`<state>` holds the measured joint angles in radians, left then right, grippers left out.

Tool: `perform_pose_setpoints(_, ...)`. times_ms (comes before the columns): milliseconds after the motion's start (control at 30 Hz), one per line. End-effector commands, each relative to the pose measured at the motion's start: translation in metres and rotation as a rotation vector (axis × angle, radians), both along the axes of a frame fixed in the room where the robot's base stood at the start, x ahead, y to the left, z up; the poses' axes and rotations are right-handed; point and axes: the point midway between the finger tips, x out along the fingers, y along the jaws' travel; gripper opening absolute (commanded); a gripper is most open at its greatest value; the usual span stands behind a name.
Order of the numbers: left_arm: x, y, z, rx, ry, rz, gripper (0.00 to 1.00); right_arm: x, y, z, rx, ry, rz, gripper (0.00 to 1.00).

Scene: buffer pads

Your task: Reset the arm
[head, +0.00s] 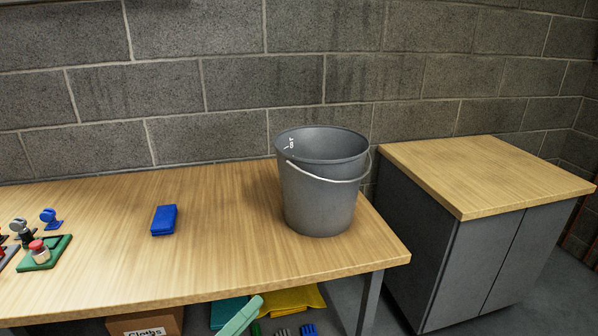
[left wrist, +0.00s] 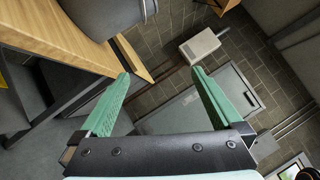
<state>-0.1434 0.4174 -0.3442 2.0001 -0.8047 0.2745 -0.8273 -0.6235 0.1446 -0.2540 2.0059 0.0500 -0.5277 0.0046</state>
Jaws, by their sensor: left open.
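My left gripper (left wrist: 160,73) is open in the left wrist view, with its two green fingers spread wide and nothing between them. In the head view, only a green finger of my left gripper (head: 240,317) shows at the bottom edge, in front of and below the table's front edge. It is clear of the things on the tabletop. My right gripper is in neither view.
A grey bucket (head: 318,200) stands upright on the wooden table (head: 110,265) near its right end. A blue pad (head: 164,220) lies left of it. A grey cabinet (head: 480,180) stands right. A cloths box (head: 147,325) is below.

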Motion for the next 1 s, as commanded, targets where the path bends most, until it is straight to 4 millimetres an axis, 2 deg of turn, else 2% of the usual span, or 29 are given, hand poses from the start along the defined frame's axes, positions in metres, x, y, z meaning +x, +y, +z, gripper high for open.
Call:
perform_pose_setpoints(33, 0.001, 0.014, -0.026, -0.197, 0.221, 0.071, 1.0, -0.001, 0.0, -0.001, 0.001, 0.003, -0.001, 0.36)
perform_pose_setpoints(67, 0.001, 0.023, -0.043, -0.316, 0.351, 0.116, 1.0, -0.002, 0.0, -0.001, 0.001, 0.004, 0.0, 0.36)
perform_pose_setpoints(100, -0.002, 0.035, -0.068, -0.473, 0.52, 0.176, 1.0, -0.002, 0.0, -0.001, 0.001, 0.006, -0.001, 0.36)
perform_pose_setpoints(167, -0.013, 0.048, -0.11, -0.705, 0.764, 0.272, 1.0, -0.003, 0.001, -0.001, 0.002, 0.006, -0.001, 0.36)
perform_pose_setpoints(200, -0.025, 0.054, -0.137, -0.845, 0.91, 0.336, 1.0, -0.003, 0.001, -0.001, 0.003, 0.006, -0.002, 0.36)
perform_pose_setpoints(267, -0.047, 0.058, -0.174, -1.037, 1.104, 0.43, 1.0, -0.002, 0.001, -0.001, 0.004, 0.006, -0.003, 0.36)
perform_pose_setpoints(300, -0.063, 0.059, -0.196, -1.156, 1.222, 0.493, 1.0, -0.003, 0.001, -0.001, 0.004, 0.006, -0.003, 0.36)
perform_pose_setpoints(367, -0.091, 0.056, -0.226, -1.323, 1.384, 0.587, 1.0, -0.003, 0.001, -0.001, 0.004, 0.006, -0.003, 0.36)
perform_pose_setpoints(400, -0.111, 0.053, -0.244, -1.429, 1.485, 0.652, 1.0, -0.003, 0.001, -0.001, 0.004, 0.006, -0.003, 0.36)
perform_pose_setpoints(467, -0.143, 0.046, -0.267, -1.584, 1.629, 0.755, 1.0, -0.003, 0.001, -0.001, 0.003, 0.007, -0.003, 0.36)
perform_pose_setpoints(500, -0.141, 0.05, -0.243, -1.59, 1.617, 0.756, 1.0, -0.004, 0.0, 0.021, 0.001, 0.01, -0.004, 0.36)
perform_pose_setpoints(533, -0.141, 0.053, -0.233, -1.587, 1.606, 0.755, 1.0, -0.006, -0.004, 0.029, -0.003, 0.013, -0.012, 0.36)
perform_pose_setpoints(700, -0.146, 0.067, -0.199, -1.595, 1.574, 0.777, 1.0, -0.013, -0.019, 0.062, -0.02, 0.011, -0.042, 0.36)
perform_pose_setpoints(833, -0.151, 0.075, -0.18, -1.602, 1.556, 0.79, 1.0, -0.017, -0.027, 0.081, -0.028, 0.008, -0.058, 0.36)
perform_pose_setpoints(1000, -0.153, 0.08, -0.173, -1.605, 1.543, 0.797, 1.0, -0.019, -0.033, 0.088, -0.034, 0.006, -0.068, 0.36)
